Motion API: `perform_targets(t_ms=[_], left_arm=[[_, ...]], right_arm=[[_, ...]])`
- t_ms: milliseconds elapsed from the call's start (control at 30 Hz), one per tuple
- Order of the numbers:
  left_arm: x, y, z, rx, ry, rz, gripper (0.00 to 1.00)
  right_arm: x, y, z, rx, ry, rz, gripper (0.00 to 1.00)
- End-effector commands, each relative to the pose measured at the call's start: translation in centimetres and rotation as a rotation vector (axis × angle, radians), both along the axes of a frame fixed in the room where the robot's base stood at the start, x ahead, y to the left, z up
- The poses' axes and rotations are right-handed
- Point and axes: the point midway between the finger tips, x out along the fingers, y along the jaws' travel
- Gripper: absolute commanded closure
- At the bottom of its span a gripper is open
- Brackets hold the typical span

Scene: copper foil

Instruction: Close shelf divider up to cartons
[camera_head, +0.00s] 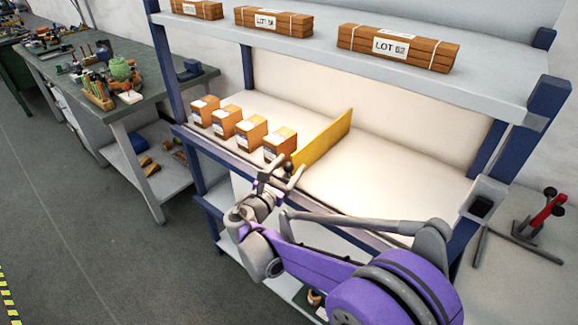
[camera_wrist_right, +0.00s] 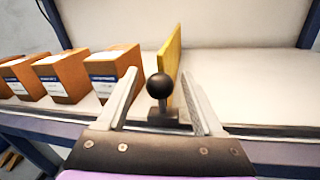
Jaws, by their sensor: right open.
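The yellow shelf divider (camera_head: 325,139) stands upright on the middle shelf, just right of a row of several orange-brown cartons (camera_head: 279,143). The nearest carton (camera_wrist_right: 112,72) and the divider (camera_wrist_right: 170,64) show in the right wrist view. A black ball knob (camera_wrist_right: 158,86) on a dark base is at the divider's front end. My right gripper (camera_head: 279,170) is at the shelf's front edge. Its open fingers (camera_wrist_right: 163,92) stand on either side of the knob, with room on both sides. The left finger overlaps the nearest carton in the picture. My left gripper is not in view.
The shelf right of the divider is bare (camera_head: 385,185). An upper shelf (camera_head: 325,52) holds bundles such as the one marked LOT 02 (camera_head: 397,47). A blue post (camera_head: 538,120) stands at the right. A workbench (camera_head: 100,75) with tools is at the left.

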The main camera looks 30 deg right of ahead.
Motion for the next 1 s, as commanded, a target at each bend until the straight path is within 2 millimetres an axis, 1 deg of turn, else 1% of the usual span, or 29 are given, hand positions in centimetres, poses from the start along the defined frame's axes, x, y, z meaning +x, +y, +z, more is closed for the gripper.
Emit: perform_targets(t_ms=[267,300,667,700,1000], left_arm=[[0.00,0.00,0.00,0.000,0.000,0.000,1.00],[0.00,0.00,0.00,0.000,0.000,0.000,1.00],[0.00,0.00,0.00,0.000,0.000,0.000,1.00],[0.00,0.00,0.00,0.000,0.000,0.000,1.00],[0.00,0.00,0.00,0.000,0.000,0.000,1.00]], right_arm=[[0.13,-0.23,0.00,0.000,0.000,0.000,0.32],[0.12,-0.22,0.00,0.000,0.000,0.000,0.33],[0.10,-0.20,-0.01,0.000,0.000,0.000,0.98],[0.10,-0.20,-0.01,0.000,0.000,0.000,1.00],[0.09,-0.19,-0.02,0.000,0.000,0.000,1.00]])
